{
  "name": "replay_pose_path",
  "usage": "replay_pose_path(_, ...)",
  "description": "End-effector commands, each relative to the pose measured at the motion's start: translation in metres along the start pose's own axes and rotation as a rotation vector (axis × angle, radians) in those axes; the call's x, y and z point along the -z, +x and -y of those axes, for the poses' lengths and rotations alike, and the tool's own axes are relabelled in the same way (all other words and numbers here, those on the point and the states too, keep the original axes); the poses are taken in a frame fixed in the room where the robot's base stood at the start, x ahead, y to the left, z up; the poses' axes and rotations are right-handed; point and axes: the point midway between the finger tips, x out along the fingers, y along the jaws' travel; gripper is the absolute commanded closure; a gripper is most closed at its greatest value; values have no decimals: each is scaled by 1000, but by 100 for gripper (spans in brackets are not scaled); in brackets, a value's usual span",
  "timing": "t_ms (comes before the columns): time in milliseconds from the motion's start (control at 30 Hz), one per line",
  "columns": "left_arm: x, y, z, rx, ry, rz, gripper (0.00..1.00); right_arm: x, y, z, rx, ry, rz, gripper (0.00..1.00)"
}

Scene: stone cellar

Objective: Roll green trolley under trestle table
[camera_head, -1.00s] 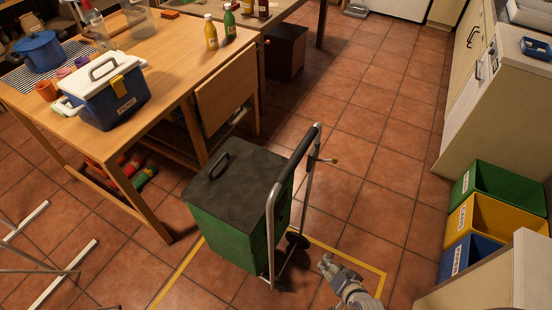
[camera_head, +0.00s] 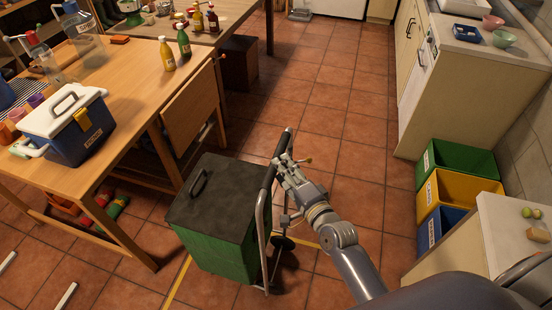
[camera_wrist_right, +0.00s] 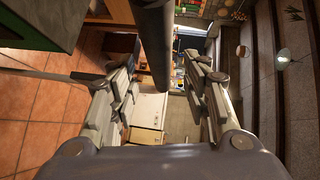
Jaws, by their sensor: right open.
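The green trolley (camera_head: 212,250) has a dark lid with a small grip and a tall metal push handle (camera_head: 261,210) on its right side. It stands on the floor beside the wooden table (camera_head: 150,92), not under it. My right gripper (camera_head: 284,164) is at the top of the push handle. In the right wrist view, the dark handle bar (camera_wrist_right: 156,45) runs between the spread fingers of the open gripper (camera_wrist_right: 160,82). I cannot tell whether either finger touches it. Part of the green trolley (camera_wrist_right: 35,22) shows at top left there. My left gripper is out of view.
A blue cool box (camera_head: 80,135) and bottles stand on the table. Shoes (camera_head: 112,208) lie beneath it, near its lower rail. A yellow floor line (camera_head: 178,282) runs by the trolley. Green, yellow and blue bins (camera_head: 440,190) stand right. The tiled aisle is clear.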

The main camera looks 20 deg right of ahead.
Motion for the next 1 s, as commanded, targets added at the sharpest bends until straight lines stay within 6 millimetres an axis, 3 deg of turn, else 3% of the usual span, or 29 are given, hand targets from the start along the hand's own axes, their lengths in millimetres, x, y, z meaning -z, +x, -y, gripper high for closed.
replay_pose_path(100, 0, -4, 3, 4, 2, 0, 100, 0, 22, 2, 1, 1, 0, 56)
replay_pose_path(300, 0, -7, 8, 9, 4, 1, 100, 0, 45, 1, 1, 0, 0, 56)
replay_pose_path(700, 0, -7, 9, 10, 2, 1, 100, 0, 51, 0, 0, -1, 0, 56)
replay_pose_path(767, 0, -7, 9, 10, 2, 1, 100, 0, 51, 0, 0, -1, 0, 68)
replay_pose_path(900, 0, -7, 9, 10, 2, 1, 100, 0, 51, 0, -1, -1, 0, 99)
replay_pose_path(1000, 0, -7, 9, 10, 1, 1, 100, 0, 51, 0, -1, -1, 0, 100)
